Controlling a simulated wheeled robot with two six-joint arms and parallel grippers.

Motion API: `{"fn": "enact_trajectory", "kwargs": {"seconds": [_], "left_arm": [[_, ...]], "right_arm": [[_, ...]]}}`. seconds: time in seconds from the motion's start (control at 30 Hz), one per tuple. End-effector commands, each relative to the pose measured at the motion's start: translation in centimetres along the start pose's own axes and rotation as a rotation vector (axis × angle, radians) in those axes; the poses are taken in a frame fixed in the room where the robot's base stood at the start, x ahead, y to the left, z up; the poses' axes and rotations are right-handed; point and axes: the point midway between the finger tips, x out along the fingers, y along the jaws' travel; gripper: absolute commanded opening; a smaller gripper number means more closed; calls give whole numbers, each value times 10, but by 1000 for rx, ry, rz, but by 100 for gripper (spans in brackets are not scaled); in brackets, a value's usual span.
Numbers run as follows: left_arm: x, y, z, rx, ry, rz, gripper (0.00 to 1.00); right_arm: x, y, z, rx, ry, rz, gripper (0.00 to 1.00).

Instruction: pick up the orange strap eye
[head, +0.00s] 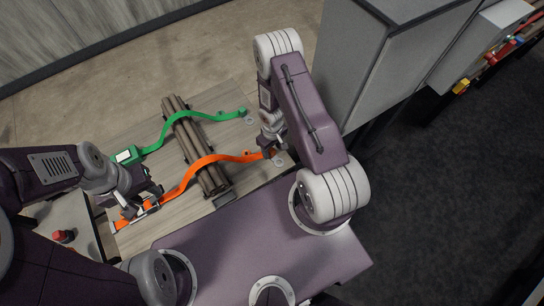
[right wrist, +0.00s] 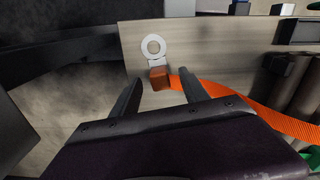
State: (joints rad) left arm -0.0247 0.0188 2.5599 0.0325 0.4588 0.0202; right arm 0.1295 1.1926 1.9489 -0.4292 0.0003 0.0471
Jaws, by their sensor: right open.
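The orange strap (head: 196,168) runs over a bundle of brown rods on the board. Its right end shows in the right wrist view as an orange-brown end block (right wrist: 160,77) beside a pale ring eye (right wrist: 153,48). My right gripper (right wrist: 160,92) is open, with its fingers on either side of the end block and the ring just beyond the tips. I cannot tell whether they touch. In the head view my right gripper (head: 270,151) is at this strap end and partly hides it. My left gripper (head: 142,200) hangs by the orange strap's buckle (head: 136,214); its jaw state is unclear.
A red button (head: 63,236) stands at lower left. Grey cabinets (head: 385,60) stand close to the right of my right arm.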

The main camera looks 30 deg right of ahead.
Motion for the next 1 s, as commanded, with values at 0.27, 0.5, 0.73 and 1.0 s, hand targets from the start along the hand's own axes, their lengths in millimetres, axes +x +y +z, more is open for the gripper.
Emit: {"fn": "enact_trajectory", "kwargs": {"seconds": [0.27,0.5,0.73,1.0], "left_arm": [[22,0,2,0,0,0,36],[22,0,2,0,0,0,36],[22,0,2,0,0,0,36],[14,0,2,0,0,0,36]], "right_arm": [[23,0,0,-1,0,0,53],[23,0,0,0,0,0,3],[23,0,0,0,0,0,0],[14,-1,0,-1,1,0,0]]}}
